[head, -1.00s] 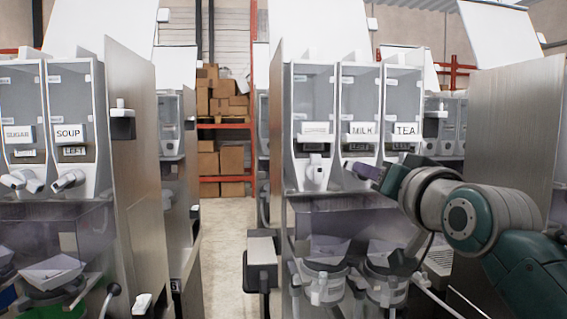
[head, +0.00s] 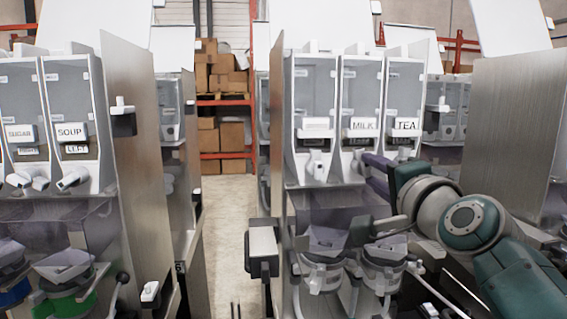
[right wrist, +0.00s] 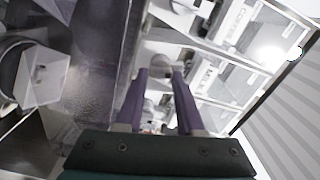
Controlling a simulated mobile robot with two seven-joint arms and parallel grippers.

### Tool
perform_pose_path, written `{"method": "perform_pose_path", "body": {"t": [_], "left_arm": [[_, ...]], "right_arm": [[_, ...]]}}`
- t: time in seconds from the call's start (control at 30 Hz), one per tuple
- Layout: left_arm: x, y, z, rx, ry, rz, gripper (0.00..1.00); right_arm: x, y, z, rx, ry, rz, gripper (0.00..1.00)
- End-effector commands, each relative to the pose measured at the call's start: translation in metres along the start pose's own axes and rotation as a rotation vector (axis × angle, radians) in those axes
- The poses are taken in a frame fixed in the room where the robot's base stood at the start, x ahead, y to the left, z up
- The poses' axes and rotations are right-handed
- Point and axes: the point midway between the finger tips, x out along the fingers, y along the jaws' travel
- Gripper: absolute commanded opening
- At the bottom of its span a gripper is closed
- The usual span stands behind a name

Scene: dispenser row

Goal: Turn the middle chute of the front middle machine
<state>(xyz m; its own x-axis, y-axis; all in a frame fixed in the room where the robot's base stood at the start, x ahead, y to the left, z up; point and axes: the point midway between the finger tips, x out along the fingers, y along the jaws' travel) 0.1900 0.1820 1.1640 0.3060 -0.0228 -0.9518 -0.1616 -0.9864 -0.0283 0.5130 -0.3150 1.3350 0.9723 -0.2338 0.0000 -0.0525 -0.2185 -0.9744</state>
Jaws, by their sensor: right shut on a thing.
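The front middle machine (head: 298,120) has three canisters side by side, the middle one labelled MILK (head: 363,124) and the right one TEA (head: 406,124). The middle chute (head: 351,168) is a white spout below the MILK label, partly hidden by my right gripper (head: 366,167). That gripper reaches in from the right with purple fingers. In the right wrist view, its fingers (right wrist: 162,72) are closed around a white rounded spout (right wrist: 160,82), one finger on each side. The left chute (head: 316,168) points down. My left gripper is not in view.
Metal side panels (head: 512,140) flank the machines. Mixing bowls (head: 322,272) sit below the chutes. An aisle (head: 225,215) leads to stacked boxes (head: 222,70).

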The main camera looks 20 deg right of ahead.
Motion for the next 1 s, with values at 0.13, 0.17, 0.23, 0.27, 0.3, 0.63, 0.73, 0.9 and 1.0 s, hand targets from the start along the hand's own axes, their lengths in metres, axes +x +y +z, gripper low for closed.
{"method": "perform_pose_path", "body": {"t": [0.13,0.17,0.23,0.27,0.3,0.63,0.73,0.9,1.0], "left_arm": [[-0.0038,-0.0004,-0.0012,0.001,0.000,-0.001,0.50],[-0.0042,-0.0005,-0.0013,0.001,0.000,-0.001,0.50],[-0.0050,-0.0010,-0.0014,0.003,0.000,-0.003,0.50],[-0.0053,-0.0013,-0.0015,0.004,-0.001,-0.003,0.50],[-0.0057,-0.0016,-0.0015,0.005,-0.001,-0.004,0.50],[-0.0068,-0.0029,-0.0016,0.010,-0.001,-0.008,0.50],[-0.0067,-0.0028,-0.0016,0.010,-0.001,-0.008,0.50],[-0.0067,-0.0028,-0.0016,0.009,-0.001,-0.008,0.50],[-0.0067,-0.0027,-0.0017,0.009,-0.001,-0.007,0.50]], "right_arm": [[0.0000,0.0005,-0.0003,0.094,0.001,0.003,0.00],[0.0000,0.0005,-0.0003,0.110,0.001,0.002,0.00],[0.0000,0.0008,-0.0002,0.143,0.000,0.002,0.00],[0.0000,0.0009,-0.0001,0.155,0.000,0.002,0.00],[0.0000,0.0010,0.0000,0.170,0.000,0.002,0.00],[0.0000,0.0018,0.0003,0.227,-0.001,0.002,0.00],[0.0000,0.0019,0.0004,0.229,-0.001,0.002,0.00],[0.0000,0.0020,0.0004,0.228,-0.001,0.002,0.00],[0.0000,0.0020,0.0003,0.227,-0.001,0.002,0.39]]}}
